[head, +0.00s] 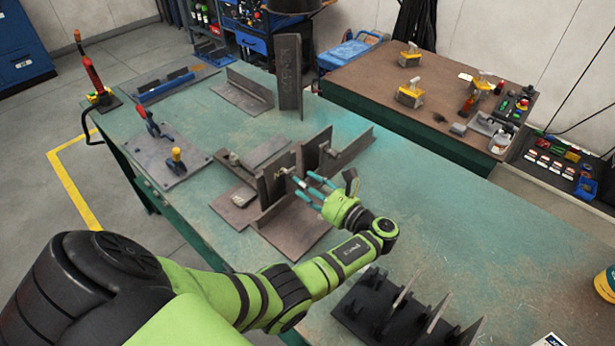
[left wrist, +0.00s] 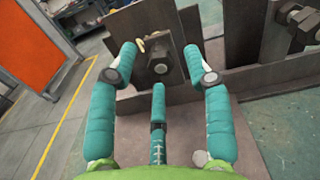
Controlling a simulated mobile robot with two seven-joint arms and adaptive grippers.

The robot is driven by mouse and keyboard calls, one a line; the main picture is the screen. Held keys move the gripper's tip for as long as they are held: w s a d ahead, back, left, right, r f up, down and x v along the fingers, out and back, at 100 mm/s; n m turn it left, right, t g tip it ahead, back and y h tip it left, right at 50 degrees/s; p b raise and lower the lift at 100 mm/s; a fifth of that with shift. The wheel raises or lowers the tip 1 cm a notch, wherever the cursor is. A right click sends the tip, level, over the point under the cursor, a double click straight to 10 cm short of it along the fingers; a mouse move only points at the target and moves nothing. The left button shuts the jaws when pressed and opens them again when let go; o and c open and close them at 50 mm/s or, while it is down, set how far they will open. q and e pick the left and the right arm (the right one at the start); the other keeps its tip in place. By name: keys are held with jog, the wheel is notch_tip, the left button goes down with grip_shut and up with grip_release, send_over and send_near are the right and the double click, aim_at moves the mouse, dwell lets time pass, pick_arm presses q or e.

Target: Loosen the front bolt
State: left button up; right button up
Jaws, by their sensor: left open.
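The front bolt (left wrist: 160,62) has a dark hex head on an upright steel plate (left wrist: 133,32) in the left wrist view, with a small yellowish mark beside it. In the head view the plate (head: 268,184) stands on the welded fixture, and my fingers partly hide the bolt. My left gripper (head: 308,188) has teal fingers and points at the plate. In the left wrist view, my left gripper (left wrist: 160,70) is open, its fingers spread to both sides of the bolt and below it. I see no clear contact with the bolt. My right gripper is in neither view.
A second bolt (left wrist: 302,22) sits on another plate to the right in the left wrist view. A black slotted rack (head: 352,308) stands near my forearm. Clamps on a plate (head: 172,160) are at the left.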

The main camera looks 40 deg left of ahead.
pick_arm(q)
jog(key=shift+a, duration=0.1)
grip_shut()
jog(key=shift+n, duration=0.3)
jog(key=shift+n+b, duration=1.3)
jog(key=shift+n, duration=1.8)
